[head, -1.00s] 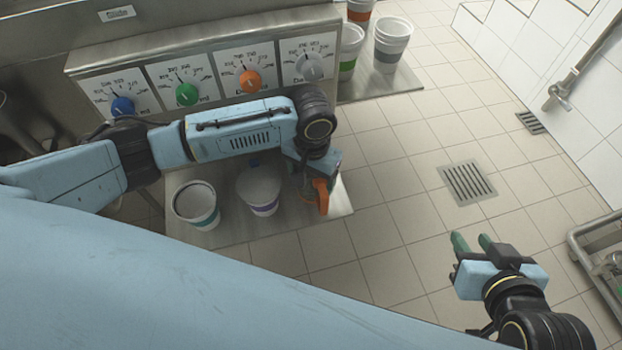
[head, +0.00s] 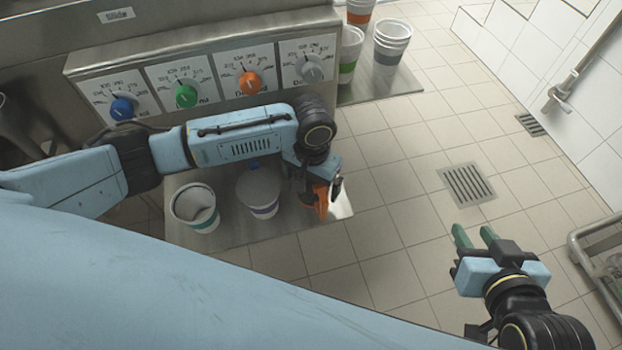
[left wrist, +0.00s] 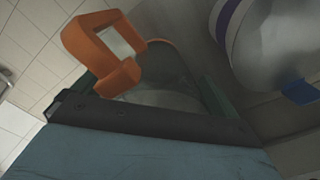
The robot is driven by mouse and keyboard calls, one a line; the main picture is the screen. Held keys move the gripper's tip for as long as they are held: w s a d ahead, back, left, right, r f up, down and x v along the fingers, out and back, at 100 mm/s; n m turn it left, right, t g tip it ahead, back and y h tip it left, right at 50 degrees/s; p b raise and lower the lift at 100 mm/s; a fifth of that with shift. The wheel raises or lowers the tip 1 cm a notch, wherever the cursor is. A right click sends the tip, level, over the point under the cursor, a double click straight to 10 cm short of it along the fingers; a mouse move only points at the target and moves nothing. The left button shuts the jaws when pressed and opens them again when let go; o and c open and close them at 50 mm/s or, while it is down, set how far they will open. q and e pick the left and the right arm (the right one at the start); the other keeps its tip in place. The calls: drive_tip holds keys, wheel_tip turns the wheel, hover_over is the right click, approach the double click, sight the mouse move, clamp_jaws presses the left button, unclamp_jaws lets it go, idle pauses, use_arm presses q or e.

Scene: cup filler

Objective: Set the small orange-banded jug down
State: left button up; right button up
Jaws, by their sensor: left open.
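The small orange-banded jug (head: 321,200) is at the right end of the steel shelf, mostly hidden by my left gripper in the head view. Its orange handle (left wrist: 103,55) and grey body (left wrist: 165,80) show in the left wrist view, between the fingers. My left gripper (head: 316,186) is open around the jug, pointing down. I cannot tell whether the fingers touch it. The jug appears to rest on the shelf (head: 270,229). My right gripper (head: 474,236) is open and empty over the floor, far to the right.
A purple-banded container (head: 259,192) stands left of the jug, close to the gripper, and shows in the left wrist view (left wrist: 265,45). A teal-banded cup (head: 195,208) stands further left. The knob panel (head: 216,110) is behind my left arm. Several cups (head: 392,40) stand beyond.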

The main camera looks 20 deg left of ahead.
use_arm(q)
drive_tip(key=shift+r, duration=0.1)
drive_tip(key=shift+r, duration=0.2)
wheel_tip(320, 180, up, 6)
drive_tip(key=p, duration=0.3)
use_arm(e)
drive_tip(key=s+d+f+g+h, duration=0.2)
drive_tip(key=s+d+f+g, duration=0.3)
drive_tip(key=s+g, duration=0.4)
use_arm(q)
wheel_tip(320, 180, up, 5)
drive_tip(key=shift+w+d+f+p, duration=0.1)
drive_tip(key=shift+f+p, duration=0.1)
drive_tip(key=shift+p, duration=0.8)
drive_tip(key=shift+r, duration=0.6)
use_arm(e)
wheel_tip(320, 180, down, 8)
drive_tip(key=d, duration=0.1)
drive_tip(key=shift+s+r+m+t+h, duration=0.15)
drive_tip(key=shift+r+m+t+h, duration=0.15)
drive_tip(key=shift+t, duration=0.1)
drive_tip(key=shift+d, duration=0.1)
